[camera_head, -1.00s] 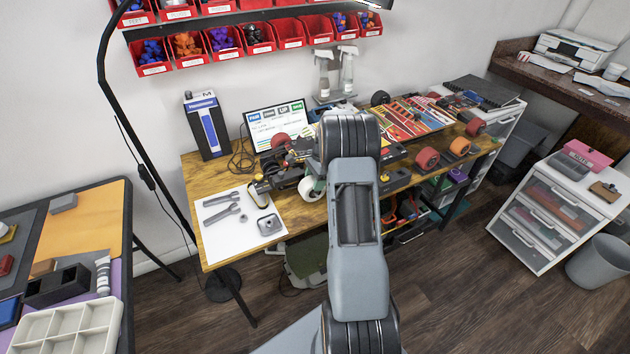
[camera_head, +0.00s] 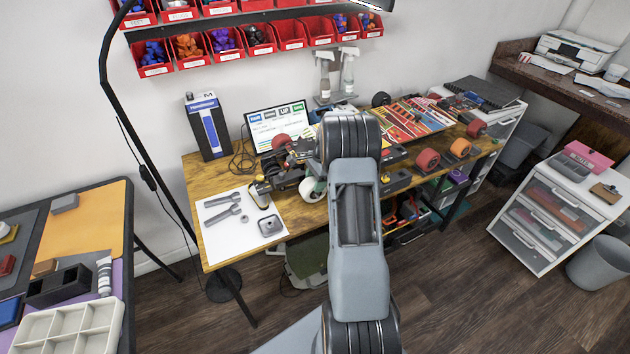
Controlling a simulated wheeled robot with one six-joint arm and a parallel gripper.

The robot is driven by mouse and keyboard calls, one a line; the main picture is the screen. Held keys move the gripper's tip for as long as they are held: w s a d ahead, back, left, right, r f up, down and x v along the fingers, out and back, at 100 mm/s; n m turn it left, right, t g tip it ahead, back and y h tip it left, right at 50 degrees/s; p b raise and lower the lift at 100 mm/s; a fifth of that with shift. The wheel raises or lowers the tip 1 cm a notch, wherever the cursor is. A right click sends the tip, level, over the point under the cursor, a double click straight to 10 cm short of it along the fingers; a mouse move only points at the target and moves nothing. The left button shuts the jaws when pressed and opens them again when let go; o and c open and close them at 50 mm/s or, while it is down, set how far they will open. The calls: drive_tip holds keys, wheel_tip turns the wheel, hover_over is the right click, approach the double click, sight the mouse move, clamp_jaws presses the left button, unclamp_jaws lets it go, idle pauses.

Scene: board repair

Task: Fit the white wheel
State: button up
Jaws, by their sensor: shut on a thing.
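The white wheel (camera_head: 312,189) shows just left of my arm, at the front of the dark vise-like fixture on the wooden workbench. Its tread is pale and its centre is dark greenish. My gripper (camera_head: 316,171) is mostly hidden behind my own wrist. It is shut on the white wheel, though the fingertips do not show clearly. A red wheel (camera_head: 280,141) sits at the back of the truck assembly (camera_head: 288,165) held in the fixture. Whether the white wheel touches the axle cannot be seen.
A white mat (camera_head: 225,240) with wrenches and a square metal part lies at left. Red (camera_head: 427,160) and orange (camera_head: 460,147) wheels sit on stands at right. A monitor (camera_head: 277,125) and spray bottles stand behind. A lamp pole (camera_head: 140,130) rises at left.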

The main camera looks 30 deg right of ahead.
drive_tip(key=shift+w, duration=0.15)
idle(0.5)
drive_tip(key=o, duration=1)
drive_tip(key=shift+c, duration=1.4)
drive_tip(key=shift+r, duration=0.1)
drive_tip(key=shift+p+v, duration=2.65)
drive_tip(key=shift+v, duration=1)
